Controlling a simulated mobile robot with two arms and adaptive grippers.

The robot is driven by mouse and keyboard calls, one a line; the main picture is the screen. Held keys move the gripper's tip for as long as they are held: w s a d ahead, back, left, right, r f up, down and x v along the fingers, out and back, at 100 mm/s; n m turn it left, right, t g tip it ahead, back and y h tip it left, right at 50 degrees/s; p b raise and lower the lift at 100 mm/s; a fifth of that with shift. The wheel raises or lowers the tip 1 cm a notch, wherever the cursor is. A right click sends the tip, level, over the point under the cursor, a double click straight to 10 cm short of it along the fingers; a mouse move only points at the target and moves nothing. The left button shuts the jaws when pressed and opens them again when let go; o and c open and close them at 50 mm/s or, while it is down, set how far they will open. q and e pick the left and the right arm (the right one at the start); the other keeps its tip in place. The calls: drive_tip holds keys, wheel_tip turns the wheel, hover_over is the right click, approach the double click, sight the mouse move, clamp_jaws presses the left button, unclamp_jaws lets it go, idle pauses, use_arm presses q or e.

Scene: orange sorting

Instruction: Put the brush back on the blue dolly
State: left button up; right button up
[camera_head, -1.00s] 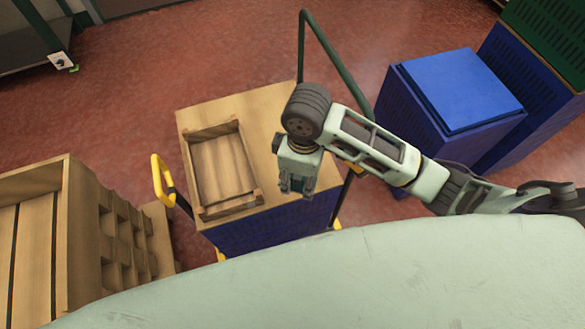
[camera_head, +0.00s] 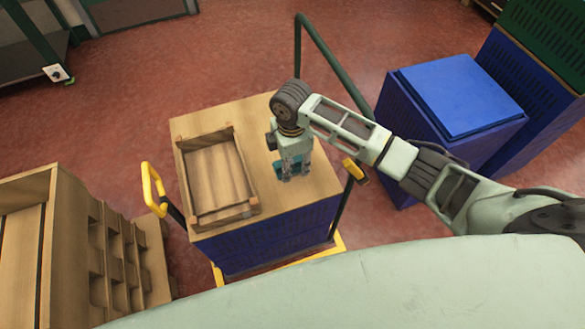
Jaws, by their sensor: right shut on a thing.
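The blue dolly (camera_head: 270,244) stands in the middle, a dark blue crate body on a yellow-edged base with a light wooden top (camera_head: 225,116). My right gripper (camera_head: 293,177) comes in from the right and points down over the right part of that top. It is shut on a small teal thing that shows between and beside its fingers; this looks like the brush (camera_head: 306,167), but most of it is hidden. I cannot tell whether it touches the wooden top. My left gripper is not in view.
An empty shallow wooden crate (camera_head: 252,205) sits on the left of the dolly top. A yellow grip (camera_head: 152,186) and a dark green bar (camera_head: 335,68) rise from the dolly. Blue crates (camera_head: 462,90) stand right; a wooden crate stack (camera_head: 75,250) stands left. The top's back is clear.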

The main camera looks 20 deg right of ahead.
sight(293, 169)
drive_tip(key=shift+w+d+f, duration=0.2)
drive_tip(key=shift+w, duration=0.1)
drive_tip(key=shift+f, duration=2.05)
drive_tip(key=shift+f, duration=0.15)
drive_tip(key=o, duration=1.3)
wheel_tip(293, 169, up, 12)
drive_tip(key=shift+r, duration=0.2)
